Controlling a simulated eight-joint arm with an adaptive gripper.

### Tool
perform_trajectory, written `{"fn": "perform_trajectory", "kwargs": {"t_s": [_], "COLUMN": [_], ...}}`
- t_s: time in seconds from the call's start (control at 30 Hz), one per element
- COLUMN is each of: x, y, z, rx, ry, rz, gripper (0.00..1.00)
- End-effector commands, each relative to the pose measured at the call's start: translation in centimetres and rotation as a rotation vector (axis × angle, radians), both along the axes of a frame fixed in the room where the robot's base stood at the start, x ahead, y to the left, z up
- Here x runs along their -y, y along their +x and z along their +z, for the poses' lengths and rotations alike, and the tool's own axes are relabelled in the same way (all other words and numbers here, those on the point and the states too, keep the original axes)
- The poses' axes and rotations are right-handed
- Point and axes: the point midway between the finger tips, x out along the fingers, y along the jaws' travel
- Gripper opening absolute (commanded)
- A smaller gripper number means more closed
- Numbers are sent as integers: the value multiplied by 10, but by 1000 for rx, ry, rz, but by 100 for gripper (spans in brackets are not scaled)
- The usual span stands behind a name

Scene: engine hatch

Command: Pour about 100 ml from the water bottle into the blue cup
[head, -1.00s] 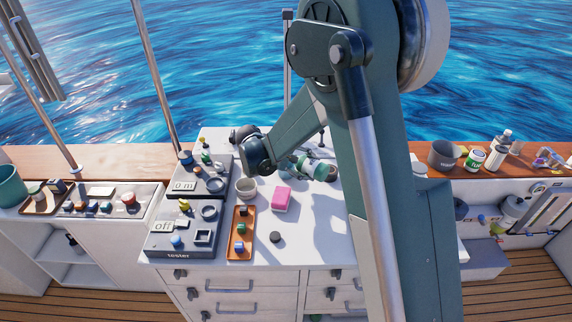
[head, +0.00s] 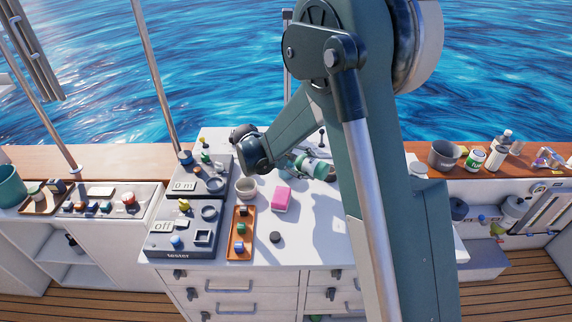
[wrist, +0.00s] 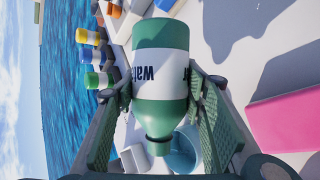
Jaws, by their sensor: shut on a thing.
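The water bottle (wrist: 160,62) is green with a white label band reading "water". My gripper (wrist: 163,88) is shut on it, with a finger on each side of the label. The bottle's dark neck end points toward the bottom of the wrist view. In the head view the bottle (head: 313,167) is tipped well over, above the white counter. The blue cup (wrist: 185,150) shows in the wrist view just beyond the bottle's neck, partly hidden by the bottle and a finger. No flowing water is visible.
A pink block (head: 282,198) and a pale cup (head: 246,188) stand near the gripper on the counter (head: 318,235). An orange tray (head: 233,253) and the tester boxes (head: 185,245) are to the left. The front right of the counter is mostly clear.

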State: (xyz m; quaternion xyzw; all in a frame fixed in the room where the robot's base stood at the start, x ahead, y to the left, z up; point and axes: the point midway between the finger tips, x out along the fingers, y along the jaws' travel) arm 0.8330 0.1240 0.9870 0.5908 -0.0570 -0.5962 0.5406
Motion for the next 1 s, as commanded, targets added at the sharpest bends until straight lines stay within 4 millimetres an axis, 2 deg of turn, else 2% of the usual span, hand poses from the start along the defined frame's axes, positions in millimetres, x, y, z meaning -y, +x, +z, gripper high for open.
{"fn": "perform_trajectory", "kwargs": {"t_s": [0.6,1.0], "x": [0,7], "y": [0,-7], "z": [1,-27], "rx": [-4,184], "ry": [-4,247], "rz": [0,0], "gripper": [24,24]}}
